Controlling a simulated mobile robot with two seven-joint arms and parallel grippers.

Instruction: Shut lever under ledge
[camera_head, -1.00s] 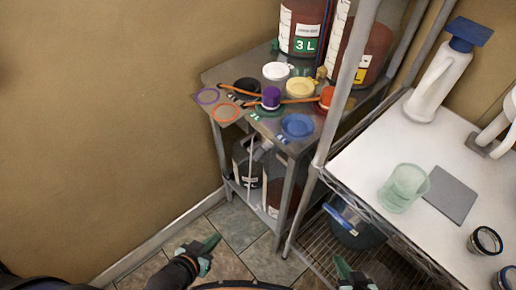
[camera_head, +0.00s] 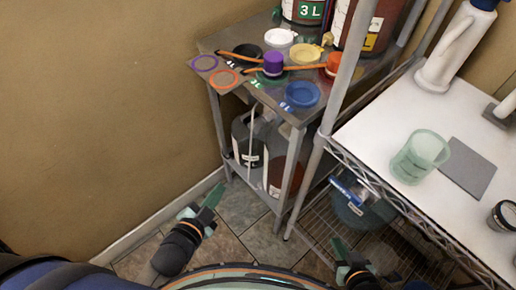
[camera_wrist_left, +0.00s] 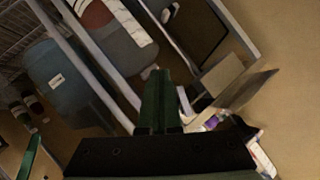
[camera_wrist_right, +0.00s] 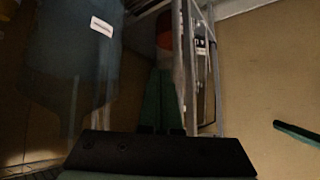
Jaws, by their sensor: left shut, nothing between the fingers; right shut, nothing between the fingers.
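The steel table (camera_head: 228,88) has a top ledge with a lower shelf beneath it. Under the ledge stand a dark container with a white label (camera_head: 243,150) and a red-brown container (camera_head: 285,175). I cannot make out a lever on either. My left gripper (camera_head: 210,199) is shut and empty over the floor, left of the table's legs. In the left wrist view its green fingers (camera_wrist_left: 158,100) point toward containers and shelf posts. My right gripper (camera_head: 341,252) is shut and empty before the wire rack; its fingers (camera_wrist_right: 160,100) also show in the right wrist view.
A teal bucket (camera_head: 362,208) sits low in the wire rack. The rack's post (camera_head: 322,150) stands between the table and the white worktop (camera_head: 375,130). Coloured lids, including a blue one (camera_head: 299,94), lie on the table. Floor tiles (camera_head: 240,205) are clear left of the table.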

